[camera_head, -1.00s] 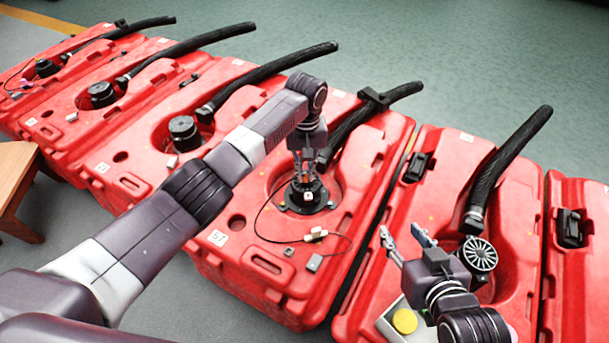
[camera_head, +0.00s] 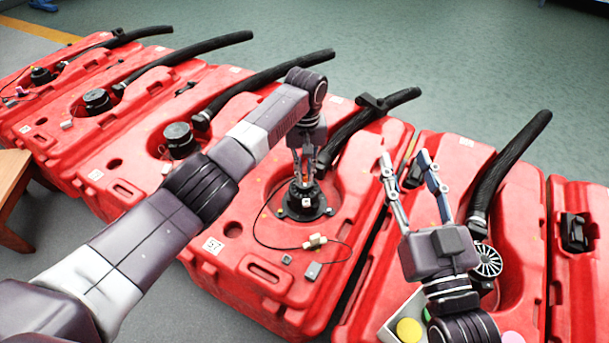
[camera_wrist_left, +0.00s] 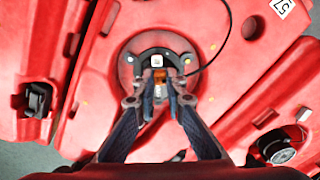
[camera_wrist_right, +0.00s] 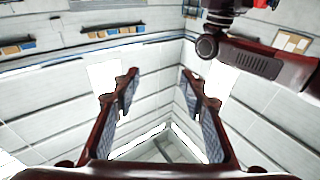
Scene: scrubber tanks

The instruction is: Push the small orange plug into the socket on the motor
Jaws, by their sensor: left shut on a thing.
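The black motor (camera_head: 304,208) sits in the round recess of a red tank, with a small white socket (camera_head: 307,203) on its near side. The motor (camera_wrist_left: 177,62) and the white socket (camera_wrist_left: 155,60) also show in the left wrist view. My left gripper (camera_head: 303,184) points down just above the motor. In the left wrist view, its fingers (camera_wrist_left: 161,92) are shut on the small orange plug (camera_wrist_left: 159,76), which is partly hidden between them. I cannot tell whether the plug touches the motor. My right gripper (camera_head: 407,161) is open and empty, its fingers pointing up.
A cable with a pale connector (camera_head: 315,241) lies on the tank front, near a small grey block (camera_head: 312,270). A black hose (camera_head: 372,125) runs behind the motor. A box with a yellow button (camera_head: 409,330) is below my right gripper. More red tanks stand on both sides.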

